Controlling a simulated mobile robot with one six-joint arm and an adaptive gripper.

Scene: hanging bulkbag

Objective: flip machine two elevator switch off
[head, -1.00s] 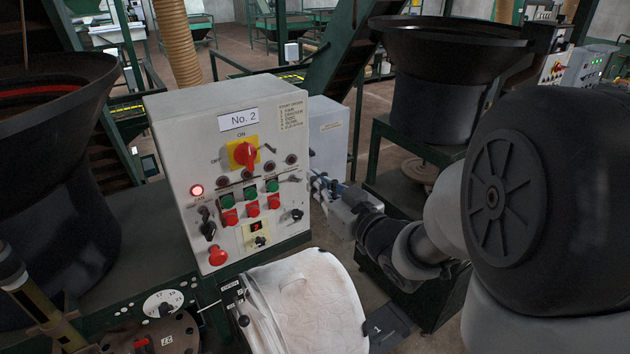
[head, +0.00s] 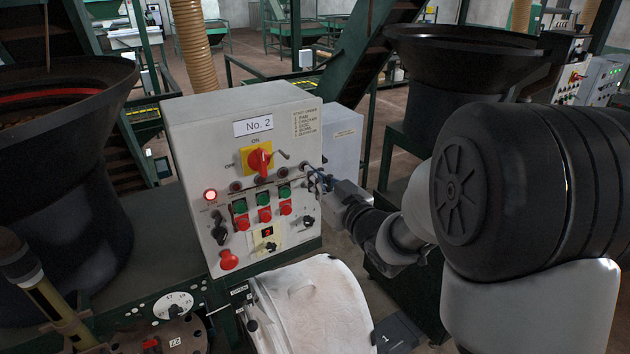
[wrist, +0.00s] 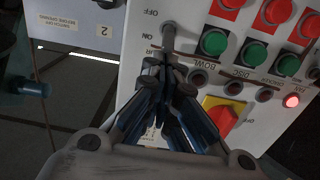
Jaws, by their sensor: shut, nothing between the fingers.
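The white control panel marked No. 2 (head: 285,118) stands in the middle of the head view. My gripper (head: 319,180) is at the panel's right edge, fingers shut and empty. In the wrist view, a grey lever switch (wrist: 168,38) sits between OFF and ON labels on the panel's edge. My shut fingertips (wrist: 166,72) are right at the lever's end; I cannot tell whether they touch it. In the head view, the gripper mostly hides this switch.
Beside the switch are green buttons (head: 284,191), red buttons (head: 285,208) and a red rotary switch on a yellow plate (head: 259,161). A lit red lamp (head: 210,196) is at the left. A grey box (head: 343,140) stands behind, and a white rounded cover (head: 305,305) below.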

